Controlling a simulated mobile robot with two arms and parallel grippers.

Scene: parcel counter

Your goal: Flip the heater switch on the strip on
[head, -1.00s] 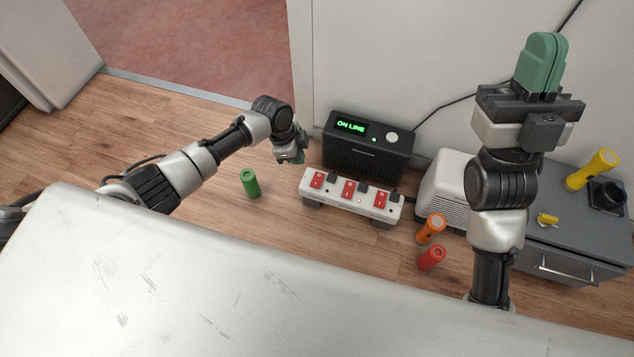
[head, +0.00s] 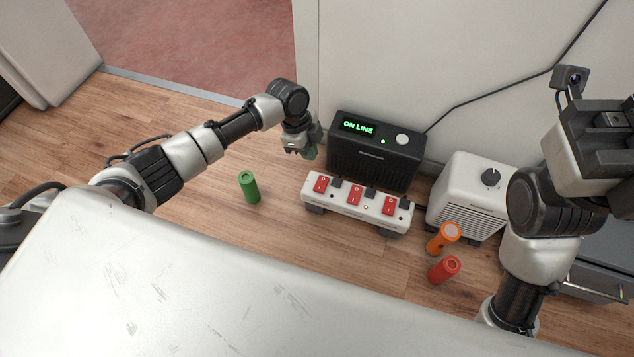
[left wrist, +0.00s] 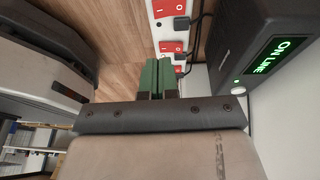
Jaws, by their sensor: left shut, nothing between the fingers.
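The white power strip (head: 345,212) lies on the floor with three red rocker switches: left (head: 321,183), middle (head: 355,195) and right (head: 389,205). Black plugs sit behind them, and a small red light glows near the middle switch. Labels are too small to read. My left gripper (head: 309,153) is shut and empty, above and behind the strip's left end, apart from it. In the left wrist view its green fingers (left wrist: 157,78) are together, with the strip's switches (left wrist: 172,47) beyond them. My right gripper (head: 595,145) is at the right edge, its fingertips out of frame.
A black box (head: 375,155) reading "ON LINE" stands close behind the strip. A white heater-like box (head: 468,195) with a knob stands to its right. The pale counter (head: 190,290) fills the front.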

